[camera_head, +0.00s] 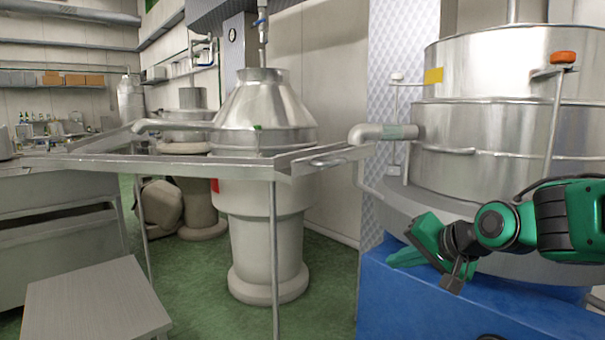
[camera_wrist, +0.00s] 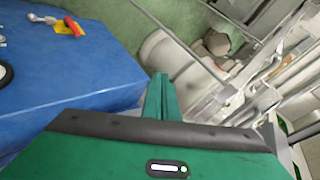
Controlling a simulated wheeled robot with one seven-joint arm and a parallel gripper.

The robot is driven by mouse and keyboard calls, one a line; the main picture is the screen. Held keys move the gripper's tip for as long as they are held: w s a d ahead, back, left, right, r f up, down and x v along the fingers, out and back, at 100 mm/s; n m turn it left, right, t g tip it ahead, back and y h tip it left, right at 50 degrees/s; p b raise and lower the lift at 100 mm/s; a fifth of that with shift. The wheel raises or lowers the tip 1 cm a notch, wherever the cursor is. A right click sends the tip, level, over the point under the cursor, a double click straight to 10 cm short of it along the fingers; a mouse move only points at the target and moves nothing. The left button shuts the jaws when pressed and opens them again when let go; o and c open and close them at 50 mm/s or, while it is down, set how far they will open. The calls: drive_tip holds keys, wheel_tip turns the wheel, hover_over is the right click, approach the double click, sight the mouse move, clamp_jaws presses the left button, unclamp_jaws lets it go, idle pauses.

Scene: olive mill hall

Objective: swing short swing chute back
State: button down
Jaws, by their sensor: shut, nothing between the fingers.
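A short metal chute (camera_head: 330,158) lies at the right end of a long raised metal trough (camera_head: 190,162), below the level of the spout pipe (camera_head: 385,133) of the big steel tank. It has a thin handle-like bar along its side. I cannot tell how it is hinged. My green gripper (camera_head: 405,258) is at the lower right, over the blue base, apart from the chute and lower than it. In the wrist view my gripper's fingers (camera_wrist: 161,98) are together and empty. Metal rails and channels show at the right there, but I cannot tell which is the chute.
The steel tank (camera_head: 490,140) stands close behind my arm on a blue base (camera_head: 400,300). A conical separator (camera_head: 265,200) stands behind the trough, and a thin post (camera_head: 275,260) holds the trough up. A grey table (camera_head: 95,300) is at the lower left. Green floor is open between.

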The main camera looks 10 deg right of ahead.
sight(296, 167)
drive_tip(key=w+a+r+m+t+y, duration=0.1)
drive_tip(key=w+a+r+t+y, duration=0.1)
drive_tip(key=a+r, duration=0.3)
drive_tip(key=w+a+r+m+t+y, duration=0.2)
drive_tip(key=a+r, duration=0.4)
drive_tip(key=r, duration=0.5)
drive_tip(key=shift+w+r+t+y, duration=0.3)
drive_tip(key=shift+w+t+y, duration=0.4)
drive_tip(key=shift+w+y, duration=0.35)
drive_tip(key=shift+a, duration=0.1)
drive_tip(key=x, duration=1.4)
drive_tip(key=shift+w, duration=0.15)
